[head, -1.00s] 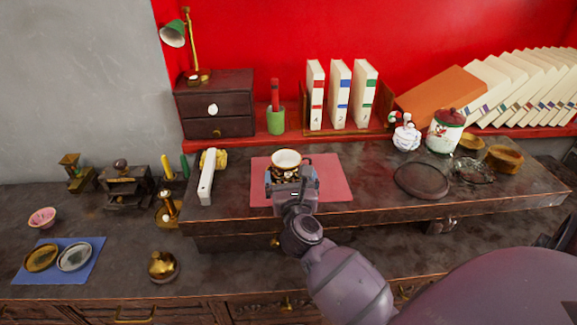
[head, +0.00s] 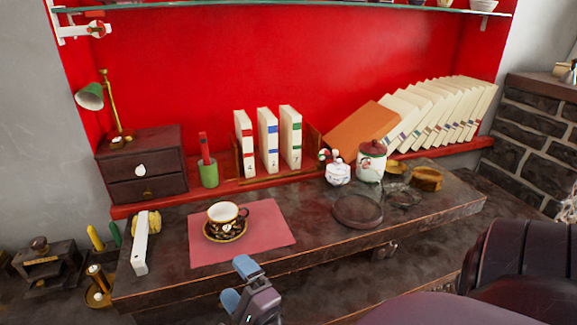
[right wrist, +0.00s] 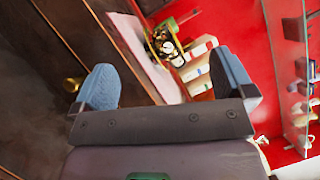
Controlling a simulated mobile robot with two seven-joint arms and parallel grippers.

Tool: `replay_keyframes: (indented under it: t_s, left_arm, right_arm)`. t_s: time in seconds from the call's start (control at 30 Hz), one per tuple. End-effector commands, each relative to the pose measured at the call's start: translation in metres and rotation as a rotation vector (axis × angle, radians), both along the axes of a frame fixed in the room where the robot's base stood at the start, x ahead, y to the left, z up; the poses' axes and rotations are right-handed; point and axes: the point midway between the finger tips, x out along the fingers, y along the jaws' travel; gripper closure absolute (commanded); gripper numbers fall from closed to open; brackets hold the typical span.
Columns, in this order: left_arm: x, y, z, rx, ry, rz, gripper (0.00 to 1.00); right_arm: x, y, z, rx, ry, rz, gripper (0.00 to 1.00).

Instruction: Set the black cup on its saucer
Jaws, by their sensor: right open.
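The black cup (head: 228,214) with a white inside and gold pattern stands upright on its dark, gold-patterned saucer (head: 224,235) in the head view. The saucer lies on the pink mat (head: 265,245) on the raised dark shelf. The cup and saucer also show in the right wrist view, the cup (right wrist: 168,45) beyond the fingers. My right gripper (head: 240,284) is open and empty, in front of the shelf and apart from the cup. Its blue fingertips show in the right wrist view (right wrist: 168,85) with nothing between them. My left gripper is not in view.
A white stapler-like object (head: 141,242) lies left of the mat. A round dark tray (head: 358,210), a white pot (head: 338,173) and a red-lidded jar (head: 371,160) stand to the right. Binders (head: 268,140) stand behind. A glass shelf (head: 300,7) crosses the top.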

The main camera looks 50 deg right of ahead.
Motion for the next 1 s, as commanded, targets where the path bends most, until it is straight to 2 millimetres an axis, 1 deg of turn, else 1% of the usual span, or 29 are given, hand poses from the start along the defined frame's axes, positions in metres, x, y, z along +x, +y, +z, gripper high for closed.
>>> replay_keyframes:
  t_s: [0.03,0.1,0.17,0.3,0.37,0.4,0.5,0.6,0.7,0.8,1.0]
  left_arm:
    - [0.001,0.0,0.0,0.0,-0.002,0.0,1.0]
    - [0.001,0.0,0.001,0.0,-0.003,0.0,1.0]
    - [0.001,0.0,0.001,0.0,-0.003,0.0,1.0]
    - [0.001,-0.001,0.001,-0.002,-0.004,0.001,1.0]
    - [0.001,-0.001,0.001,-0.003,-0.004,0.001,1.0]
    - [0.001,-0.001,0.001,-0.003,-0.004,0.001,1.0]
    - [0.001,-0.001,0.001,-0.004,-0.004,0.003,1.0]
    - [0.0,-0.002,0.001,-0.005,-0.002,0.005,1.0]
    - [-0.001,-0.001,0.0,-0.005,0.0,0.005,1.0]
    - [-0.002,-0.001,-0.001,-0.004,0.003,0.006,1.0]
    - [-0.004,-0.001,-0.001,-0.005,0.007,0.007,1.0]
  right_arm:
    - [-0.008,0.006,-0.011,-0.147,0.049,0.024,0.0]
    - [-0.019,0.014,-0.026,-0.362,0.116,0.062,0.0]
    - [-0.028,0.02,-0.04,-0.544,0.174,0.097,0.0]
    - [-0.055,0.027,-0.079,-0.967,0.315,0.194,0.0]
    - [-0.069,0.028,-0.097,-1.146,0.375,0.242,0.0]
    - [-0.078,0.027,-0.109,-1.262,0.417,0.276,0.0]
    - [-0.102,0.022,-0.135,-1.525,0.508,0.362,0.0]
    - [-0.122,0.015,-0.154,-1.73,0.581,0.438,0.0]
    - [-0.136,0.009,-0.165,-1.867,0.629,0.492,0.0]
    - [-0.143,0.005,-0.171,-1.936,0.653,0.521,0.0]
    - [-0.144,0.004,-0.172,-1.957,0.661,0.53,0.0]
